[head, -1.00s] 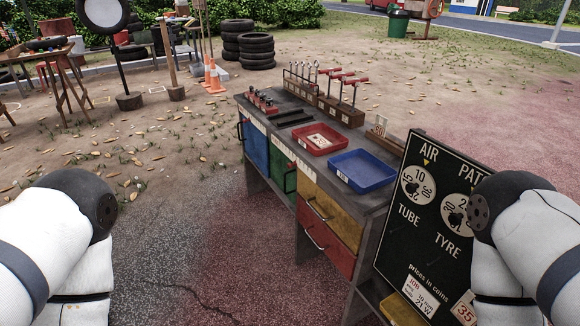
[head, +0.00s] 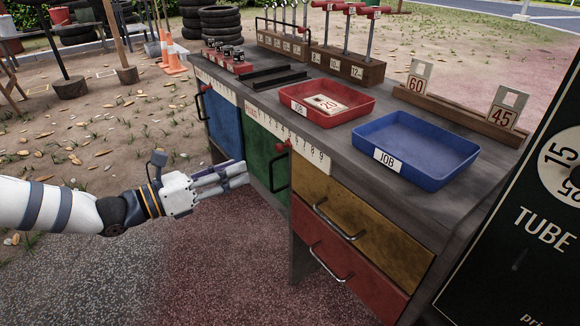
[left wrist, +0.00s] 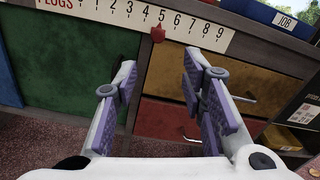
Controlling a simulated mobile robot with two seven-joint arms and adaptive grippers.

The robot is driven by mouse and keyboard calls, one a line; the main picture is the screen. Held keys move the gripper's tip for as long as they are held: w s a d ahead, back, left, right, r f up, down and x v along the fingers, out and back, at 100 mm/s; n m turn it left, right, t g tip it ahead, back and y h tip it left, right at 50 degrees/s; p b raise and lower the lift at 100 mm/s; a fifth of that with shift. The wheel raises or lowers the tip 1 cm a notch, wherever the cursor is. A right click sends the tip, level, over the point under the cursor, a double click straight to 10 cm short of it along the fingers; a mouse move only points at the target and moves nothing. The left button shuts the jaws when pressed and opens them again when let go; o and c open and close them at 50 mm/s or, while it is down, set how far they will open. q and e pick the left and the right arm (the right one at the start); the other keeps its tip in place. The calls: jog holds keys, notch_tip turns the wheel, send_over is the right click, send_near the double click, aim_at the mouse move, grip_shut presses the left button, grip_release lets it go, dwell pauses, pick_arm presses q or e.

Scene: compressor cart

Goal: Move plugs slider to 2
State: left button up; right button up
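The plugs slider is a small red knob (head: 281,148) on the white numbered strip (head: 313,175) along the bench's front edge. In the left wrist view the knob (left wrist: 158,33) hangs just below the 5 on the strip marked PLUGS (left wrist: 80,8). My left gripper (head: 238,174) is in front of the green door, lower and to the left of the knob in the head view. In the left wrist view its purple-padded fingers (left wrist: 160,95) are spread with nothing between them, and the knob is beyond them. My right gripper is not in view.
Below the strip are a green door (head: 262,155) with a dark handle, a yellow drawer (head: 375,235) and a red drawer (head: 350,280) with protruding handles. A red tray (head: 325,118) and blue tray (head: 440,165) stand on top. The dark board (head: 520,260) stands at right.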

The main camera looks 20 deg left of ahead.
aim_at(276, 149)
pick_arm(q)
jog(key=x, duration=0.3)
jog(key=b+x, duration=0.1)
jog(key=x, duration=0.3)
jog(key=b+x, duration=0.1)
jog(key=x, duration=0.3)
jog(key=shift+w+a+r, duration=0.15)
jog(key=shift+a+r, duration=0.05)
jog(key=shift+r, duration=0.05)
jog(key=shift+w+d+r+b, duration=0.15)
jog(key=shift+w+d+b, duration=0.15)
jog(key=shift+w, duration=0.15)
grip_shut()
